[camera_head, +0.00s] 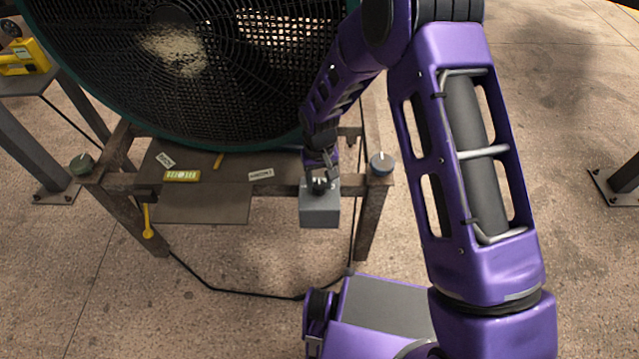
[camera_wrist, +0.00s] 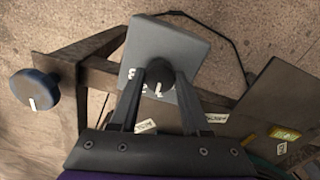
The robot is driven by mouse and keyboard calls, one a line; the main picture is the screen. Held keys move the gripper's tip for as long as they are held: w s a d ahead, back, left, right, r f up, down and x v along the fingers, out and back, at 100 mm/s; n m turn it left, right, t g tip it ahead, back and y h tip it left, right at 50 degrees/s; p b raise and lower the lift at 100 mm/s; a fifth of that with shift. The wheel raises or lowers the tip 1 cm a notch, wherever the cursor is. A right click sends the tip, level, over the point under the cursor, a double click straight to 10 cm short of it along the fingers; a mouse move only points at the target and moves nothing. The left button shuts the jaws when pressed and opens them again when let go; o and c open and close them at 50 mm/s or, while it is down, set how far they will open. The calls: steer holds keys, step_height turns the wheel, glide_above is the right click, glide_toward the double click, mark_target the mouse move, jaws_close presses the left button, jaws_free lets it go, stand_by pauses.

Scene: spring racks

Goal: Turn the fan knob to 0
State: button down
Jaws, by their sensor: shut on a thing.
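The fan knob (camera_wrist: 160,72) is a small dark round knob on the face of a grey box (camera_head: 320,213). The box is fixed to the fan's rusty stand and also shows in the wrist view (camera_wrist: 190,45). My gripper (camera_wrist: 160,80) is shut on the knob, one finger on each side. In the head view my gripper (camera_head: 320,180) is at the top of the box and mostly hides the knob. White marks and a small white pointer show beside the knob, but the fingers partly cover them and I cannot read the setting.
The large fan (camera_head: 180,60) stands behind. A blue-topped knob (camera_head: 381,163) is on the right post, a greenish knob (camera_head: 82,164) on the left. A yellow-handled lever (camera_head: 148,222) hangs at left. A black cable (camera_head: 225,291) crosses the floor.

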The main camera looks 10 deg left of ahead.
mark_target(320, 185)
steer(key=n, duration=0.5)
steer(key=shift+n+b, duration=0.3)
steer(key=n, duration=0.5)
stand_by(0.4)
steer(key=shift+c, duration=1.8)
jaws_free()
step_height(320, 185, up, 18)
steer(key=p, duration=0.2)
steer(key=shift+f+p, duration=0.25)
steer(key=shift+p, duration=0.15)
